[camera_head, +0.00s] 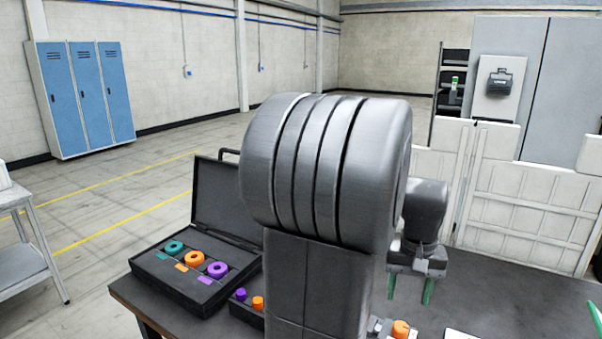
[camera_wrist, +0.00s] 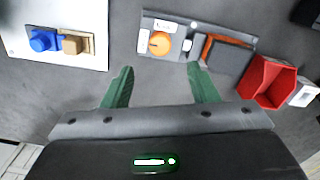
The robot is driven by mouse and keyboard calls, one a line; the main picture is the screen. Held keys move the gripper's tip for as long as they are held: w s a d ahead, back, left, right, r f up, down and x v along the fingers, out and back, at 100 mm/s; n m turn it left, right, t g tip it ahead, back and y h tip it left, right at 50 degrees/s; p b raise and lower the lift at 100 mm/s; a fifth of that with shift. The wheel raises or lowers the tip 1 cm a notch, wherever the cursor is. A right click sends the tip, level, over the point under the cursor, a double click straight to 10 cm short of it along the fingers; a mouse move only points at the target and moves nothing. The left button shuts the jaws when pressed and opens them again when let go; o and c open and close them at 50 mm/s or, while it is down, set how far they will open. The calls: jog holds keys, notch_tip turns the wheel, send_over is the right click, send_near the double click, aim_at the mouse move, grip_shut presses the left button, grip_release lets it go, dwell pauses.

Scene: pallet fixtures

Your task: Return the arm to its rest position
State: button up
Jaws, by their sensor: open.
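My arm stands folded in the middle of the head view and covers much of the table. My gripper (camera_head: 409,285) is to the right of my upper arm, above the dark table (camera_head: 490,305), with its green fingers pointing down. In the wrist view my gripper (camera_wrist: 160,88) shows two green fingers wide apart with nothing between them. Beyond the fingertips is a grey fixture plate (camera_wrist: 180,28) with an orange round knob (camera_wrist: 159,43). The knob also shows low in the head view (camera_head: 401,328).
An open black case (camera_head: 215,300) with teal, orange and purple rings sits at the table's left. The wrist view shows a white plate (camera_wrist: 20,30) with blue and tan blocks, and a red bin (camera_wrist: 268,84). White panels (camera_head: 530,215) stand behind the table. Blue lockers (camera_head: 88,95) are far left.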

aim_at(401, 326)
notch_tip(401, 326, down, 10)
jog(key=shift+r, duration=0.25)
dwell(0.3)
